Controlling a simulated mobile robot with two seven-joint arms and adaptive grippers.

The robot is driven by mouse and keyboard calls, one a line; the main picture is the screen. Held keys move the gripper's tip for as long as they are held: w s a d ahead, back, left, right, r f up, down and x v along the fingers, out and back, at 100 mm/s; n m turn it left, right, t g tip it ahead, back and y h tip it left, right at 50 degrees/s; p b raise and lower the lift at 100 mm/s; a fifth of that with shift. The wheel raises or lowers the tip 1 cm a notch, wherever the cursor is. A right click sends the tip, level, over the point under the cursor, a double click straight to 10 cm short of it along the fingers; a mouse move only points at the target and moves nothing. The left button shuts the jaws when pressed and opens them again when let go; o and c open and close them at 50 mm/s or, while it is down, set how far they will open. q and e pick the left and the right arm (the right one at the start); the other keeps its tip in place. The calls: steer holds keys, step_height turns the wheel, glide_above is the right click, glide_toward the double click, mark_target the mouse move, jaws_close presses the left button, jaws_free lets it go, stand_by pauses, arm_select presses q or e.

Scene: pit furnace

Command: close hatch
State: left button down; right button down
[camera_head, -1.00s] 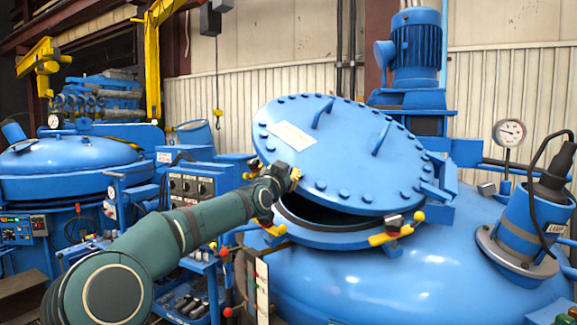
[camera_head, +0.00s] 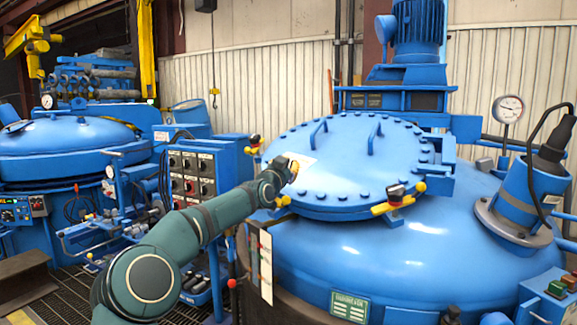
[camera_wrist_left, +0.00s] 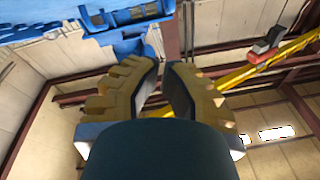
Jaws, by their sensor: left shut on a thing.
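The hatch lid (camera_head: 352,168) is a round blue disc with bolts around its edge, two bar handles and a white label. It lies nearly flat over the round opening of the large blue vessel (camera_head: 385,245), and no dark gap shows at the front. My left gripper (camera_head: 291,168) is at the lid's left edge, by the label. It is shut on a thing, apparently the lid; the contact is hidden. In the left wrist view its yellowish fingers (camera_wrist_left: 160,85) show a gap between the tips. My right gripper is out of view.
Yellow-ended clamps (camera_head: 398,198) sit around the hatch rim. A lamp fitting (camera_head: 528,205) and a gauge (camera_head: 508,108) stand at the right. A motor (camera_head: 418,45) rises behind. A control box (camera_head: 190,172) and another vessel (camera_head: 70,150) are at the left.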

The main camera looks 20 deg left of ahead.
arm_select(q)
steer(key=s+a+r, duration=0.2)
steer(key=s, duration=0.9)
steer(key=d+f+n+g+h, duration=0.15)
steer(key=d+f, duration=0.25)
steer(key=f, duration=0.7)
steer(key=d+f+g, duration=0.3)
steer(key=d+f, duration=0.1)
steer(key=f, duration=0.6)
steer(key=s+d+f+n+g+h, duration=0.1)
steer(key=s+d+f+g, duration=0.25)
steer(key=f, duration=0.65)
steer(key=s+d+f+n+g, duration=0.15)
steer(key=s+d+f, duration=0.3)
steer(key=f, duration=0.65)
steer(key=s+d+f+g, duration=0.2)
steer(key=s+f, duration=0.4)
steer(key=s, duration=0.4)
steer(key=s+d+f+n+g, duration=0.1)
steer(key=s+d+f+g, duration=0.1)
steer(key=s+f+g, duration=0.2)
steer(key=s+d+f+n+g, duration=0.1)
steer(key=s+f+g, duration=0.2)
steer(key=s+f, duration=0.6)
steer(key=s+b, duration=0.1)
steer(key=s, duration=0.6)
steer(key=shift+d+f, duration=0.25)
steer(key=shift+d, duration=0.15)
